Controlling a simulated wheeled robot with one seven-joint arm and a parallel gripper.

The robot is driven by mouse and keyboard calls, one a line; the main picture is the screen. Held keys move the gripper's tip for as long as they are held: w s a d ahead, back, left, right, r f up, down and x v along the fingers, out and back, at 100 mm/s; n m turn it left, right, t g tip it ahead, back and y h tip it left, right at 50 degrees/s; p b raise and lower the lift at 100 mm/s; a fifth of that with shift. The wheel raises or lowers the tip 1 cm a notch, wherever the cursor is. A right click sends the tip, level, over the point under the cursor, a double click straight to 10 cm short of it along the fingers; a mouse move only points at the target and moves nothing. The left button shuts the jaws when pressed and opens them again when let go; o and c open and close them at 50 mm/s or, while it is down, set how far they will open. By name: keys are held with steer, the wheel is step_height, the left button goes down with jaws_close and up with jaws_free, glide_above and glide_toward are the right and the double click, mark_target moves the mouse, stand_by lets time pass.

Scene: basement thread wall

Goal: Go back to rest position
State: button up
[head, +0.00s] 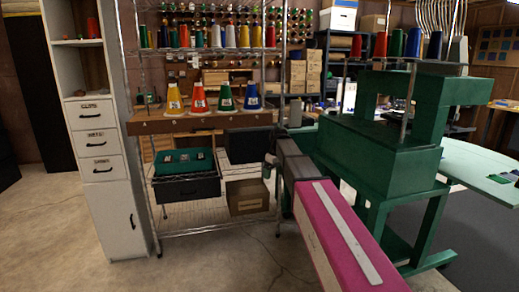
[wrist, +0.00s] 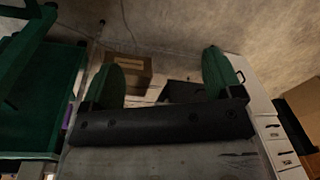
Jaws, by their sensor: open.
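My gripper (wrist: 161,60) shows in the wrist view as two green fingers standing wide apart, with nothing held between them. In the head view my arm reaches up from the lower right, and the gripper (head: 269,165) is small at its far end, in front of the wire rack's right side. Its fingers are hard to make out there. Beyond the fingers, the wrist view shows a brown cardboard box (wrist: 128,70) and a black drawer bin (wrist: 183,92), both apart from the gripper.
A wire rack (head: 215,231) holds thread cones, a wooden shelf (head: 200,122) and bins. A green machine (head: 375,150) stands close on my arm's right. A white drawer cabinet (head: 102,190) is at left. A pale green table (head: 480,170) is at right. Front-left floor is clear.

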steer(key=s+d+f+m, duration=0.4)
steer(key=s+d+f, duration=0.2)
steer(key=s+f, duration=0.5)
steer(key=s+d+f+m+h, duration=0.1)
steer(key=s+d+f+m, duration=0.3)
steer(key=s+f, duration=0.7)
steer(key=s+d, duration=0.2)
steer(key=s, duration=0.4)
steer(key=shift+s+d+f+m, duration=0.15)
steer(key=shift+s+f+m, duration=0.15)
